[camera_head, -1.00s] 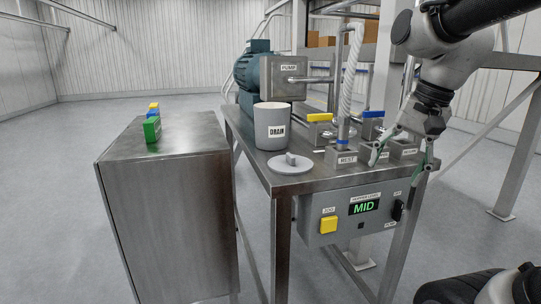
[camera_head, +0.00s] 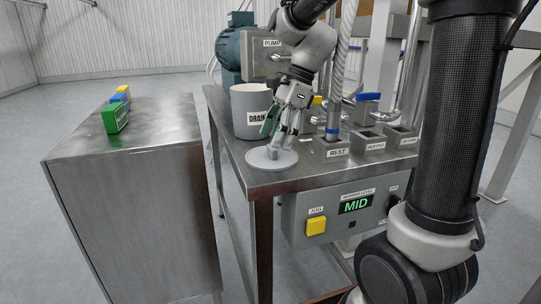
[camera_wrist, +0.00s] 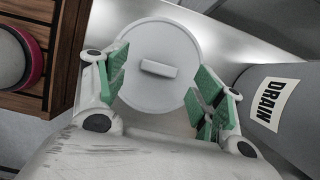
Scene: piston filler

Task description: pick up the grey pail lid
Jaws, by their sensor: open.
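The grey pail lid (camera_head: 256,160) lies flat on the steel table, near its front left corner. Its raised block handle (camera_head: 273,152) points up. My gripper (camera_head: 282,136) is open just above the lid, pointing down. In the wrist view the lid (camera_wrist: 160,98) lies between and beyond the green finger pads of my gripper (camera_wrist: 163,92), with its bar handle (camera_wrist: 158,68) centred in the gap. The fingers appear apart from the handle. The grey pail (camera_head: 247,98) labelled DRAIN stands behind the lid, and shows at the right in the wrist view (camera_wrist: 300,85).
The REST socket block (camera_head: 331,149) and other blocks stand right of the lid. The pump (camera_head: 232,50) is behind. A control box with a yellow button (camera_head: 316,226) hangs on the table front. A separate steel cabinet (camera_head: 130,190) holding coloured blocks (camera_head: 115,118) stands at left.

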